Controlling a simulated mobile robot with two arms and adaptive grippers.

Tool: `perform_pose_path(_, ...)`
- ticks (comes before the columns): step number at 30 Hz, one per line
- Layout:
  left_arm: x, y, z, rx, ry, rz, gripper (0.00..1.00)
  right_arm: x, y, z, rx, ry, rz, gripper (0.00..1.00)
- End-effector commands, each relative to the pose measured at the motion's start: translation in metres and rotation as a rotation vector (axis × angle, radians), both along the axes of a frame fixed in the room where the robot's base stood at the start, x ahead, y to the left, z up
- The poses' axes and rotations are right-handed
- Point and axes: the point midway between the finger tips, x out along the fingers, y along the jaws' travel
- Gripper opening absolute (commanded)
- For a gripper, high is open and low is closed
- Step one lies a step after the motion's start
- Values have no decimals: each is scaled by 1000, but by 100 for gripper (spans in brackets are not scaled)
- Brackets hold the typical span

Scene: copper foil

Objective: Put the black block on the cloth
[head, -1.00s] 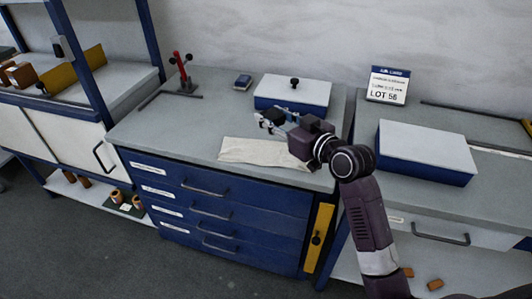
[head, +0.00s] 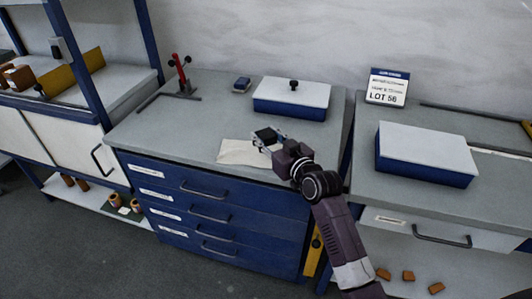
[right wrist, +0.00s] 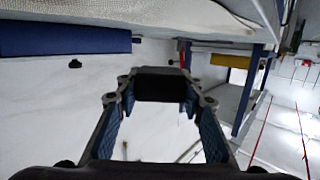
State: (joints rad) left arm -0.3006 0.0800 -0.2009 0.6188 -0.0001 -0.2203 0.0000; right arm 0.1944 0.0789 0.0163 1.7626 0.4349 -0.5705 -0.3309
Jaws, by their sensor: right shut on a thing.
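The black block (head: 266,134) is held between the fingertips of my right gripper (head: 268,141). In the right wrist view the black block (right wrist: 160,82) sits across the ends of the two fingers. The cream cloth (head: 237,153) lies flat on the grey bench top, near its front edge. In the head view the block overlaps the cloth's back right part. How high it is above the cloth I cannot tell. My gripper hides the cloth's right end. The cloth (right wrist: 120,17) also shows at the top of the right wrist view. My left gripper is not in view.
A blue box with a white lid and black knob (head: 292,93) stands behind the gripper. A small blue item (head: 242,84) and a red stand (head: 181,73) are at the back. A larger blue box (head: 425,153) is on the right bench. The bench left of the cloth is clear.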

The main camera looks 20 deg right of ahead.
Motion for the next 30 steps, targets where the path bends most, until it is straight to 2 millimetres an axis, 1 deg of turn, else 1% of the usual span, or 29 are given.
perform_pose_path(3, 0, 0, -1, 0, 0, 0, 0, 0, 0, -12, 0, -7, -1, 0)
perform_pose_path(8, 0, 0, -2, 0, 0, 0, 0, 0, -1, -24, 0, -6, -1, 0)
perform_pose_path(12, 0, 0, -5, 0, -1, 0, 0, 1, -1, -46, 0, -4, -1, 0)
perform_pose_path(15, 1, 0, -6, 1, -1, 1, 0, 1, -1, -56, -1, -6, -1, 0)
perform_pose_path(25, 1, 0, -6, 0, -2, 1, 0, 0, -1, -60, 0, -6, -1, 0)
perform_pose_path(30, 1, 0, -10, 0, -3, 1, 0, 0, -1, -67, -2, -3, -1, 0)
